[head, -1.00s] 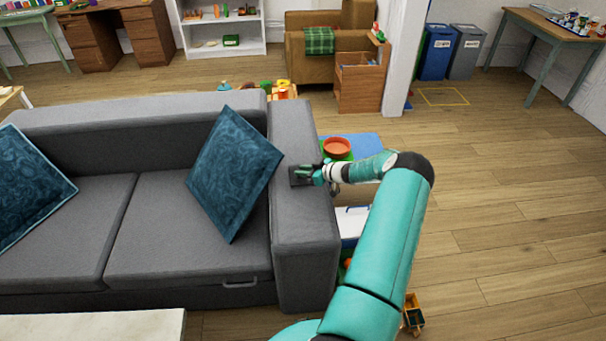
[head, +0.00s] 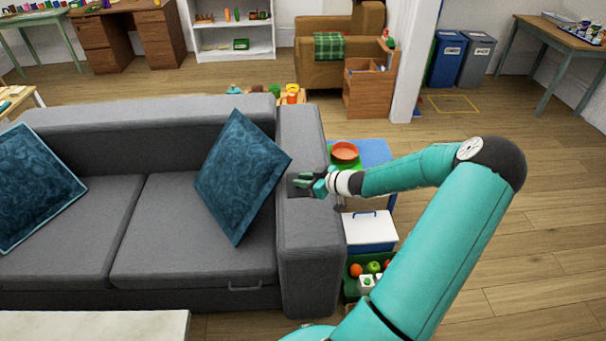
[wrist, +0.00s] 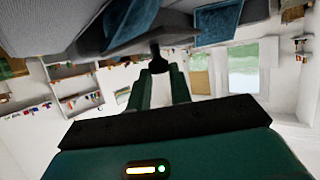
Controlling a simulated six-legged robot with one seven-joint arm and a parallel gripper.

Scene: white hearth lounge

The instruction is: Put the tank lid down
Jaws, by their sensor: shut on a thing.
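The tank lid (head: 294,188) is a small dark, flat piece at the sofa arm's top, partly covered by my gripper (head: 303,181). In the wrist view my gripper (wrist: 159,72) is shut on the lid's black knob (wrist: 158,64). The lid's grey plate (wrist: 145,40) shows beyond the fingertips, seen nearly edge-on. I cannot tell whether the lid touches the sofa arm or hangs just above it. I cannot make out a tank.
The grey sofa arm (head: 312,245) has bare room in front of the lid. A blue cushion (head: 240,175) leans on its left. On its right stand a red-orange bowl (head: 345,151), a white box (head: 368,232) with a blue handle, and a green crate (head: 352,290) of fruit.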

